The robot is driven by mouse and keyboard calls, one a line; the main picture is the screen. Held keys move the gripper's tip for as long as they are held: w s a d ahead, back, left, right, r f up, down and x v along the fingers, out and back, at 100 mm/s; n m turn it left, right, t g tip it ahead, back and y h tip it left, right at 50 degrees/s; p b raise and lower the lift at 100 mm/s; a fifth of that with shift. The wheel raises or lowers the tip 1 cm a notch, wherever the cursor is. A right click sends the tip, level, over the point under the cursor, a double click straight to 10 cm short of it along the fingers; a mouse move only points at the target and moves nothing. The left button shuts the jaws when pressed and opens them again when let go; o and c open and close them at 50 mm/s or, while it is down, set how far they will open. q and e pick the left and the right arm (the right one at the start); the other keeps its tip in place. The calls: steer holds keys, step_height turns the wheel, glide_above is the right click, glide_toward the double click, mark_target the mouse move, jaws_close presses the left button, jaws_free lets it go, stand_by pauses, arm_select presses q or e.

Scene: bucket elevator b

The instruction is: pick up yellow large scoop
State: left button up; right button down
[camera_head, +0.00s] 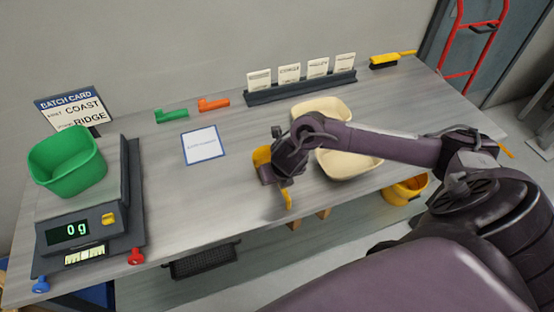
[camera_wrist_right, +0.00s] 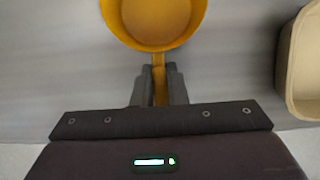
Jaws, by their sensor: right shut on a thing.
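The yellow large scoop (camera_head: 262,156) shows in the head view near the front middle of the table, partly hidden behind my right gripper (camera_head: 280,172). In the right wrist view the scoop's round bowl (camera_wrist_right: 155,20) is at the top, cut off by the frame edge. Its handle runs down between the fingers of my right gripper (camera_wrist_right: 160,85), which is shut on it. I cannot tell whether the scoop touches the table. My left gripper is not in view.
A scale (camera_head: 82,235) reading 0 g stands at the left with a green bin (camera_head: 67,162) on it. Cream bins (camera_head: 345,164) lie right of the scoop, partly behind my right arm. A card rack (camera_head: 302,89) stands at the back. The table between scale and scoop is mostly clear.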

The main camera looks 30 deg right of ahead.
step_height(320, 180, up, 19)
steer(key=p, duration=0.6)
steer(key=shift+r+p, duration=0.2)
steer(key=shift+p, duration=0.1)
steer(key=shift+a, duration=0.1)
